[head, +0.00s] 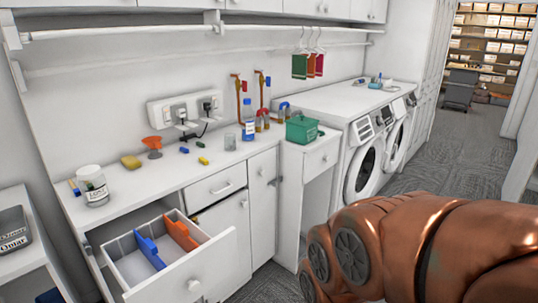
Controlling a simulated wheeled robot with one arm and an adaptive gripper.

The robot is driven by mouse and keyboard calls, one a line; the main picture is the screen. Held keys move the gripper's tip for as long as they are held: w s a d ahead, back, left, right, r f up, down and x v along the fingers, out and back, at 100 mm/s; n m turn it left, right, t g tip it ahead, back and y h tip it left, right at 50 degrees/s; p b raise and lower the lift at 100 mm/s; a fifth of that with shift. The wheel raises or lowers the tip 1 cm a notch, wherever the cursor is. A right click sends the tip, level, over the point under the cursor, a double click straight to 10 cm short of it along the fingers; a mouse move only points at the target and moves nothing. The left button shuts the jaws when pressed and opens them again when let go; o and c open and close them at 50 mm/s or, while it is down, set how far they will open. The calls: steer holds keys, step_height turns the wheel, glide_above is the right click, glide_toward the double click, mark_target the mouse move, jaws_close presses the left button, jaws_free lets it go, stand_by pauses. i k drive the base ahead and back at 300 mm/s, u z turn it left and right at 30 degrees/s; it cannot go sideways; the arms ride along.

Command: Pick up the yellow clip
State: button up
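Small clip-like pieces lie on the white counter (150,185) left of the blue-capped bottle. My orange-brown arm fills the lower right, well to the right of these pieces. My gripper is out of view.
A top drawer (208,262) stands open below the counter, with blue and orange dividers inside. A labelled jar (92,186), yellow sponge (131,161), orange object (152,147), bottle (249,120) and green basket (301,130) stand on top. Washers (362,165) stand at right.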

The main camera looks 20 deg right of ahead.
mark_target(201, 159)
steer(key=z, duration=1.4)
steer(key=i, duration=0.75)
steer(key=u, duration=1.9)
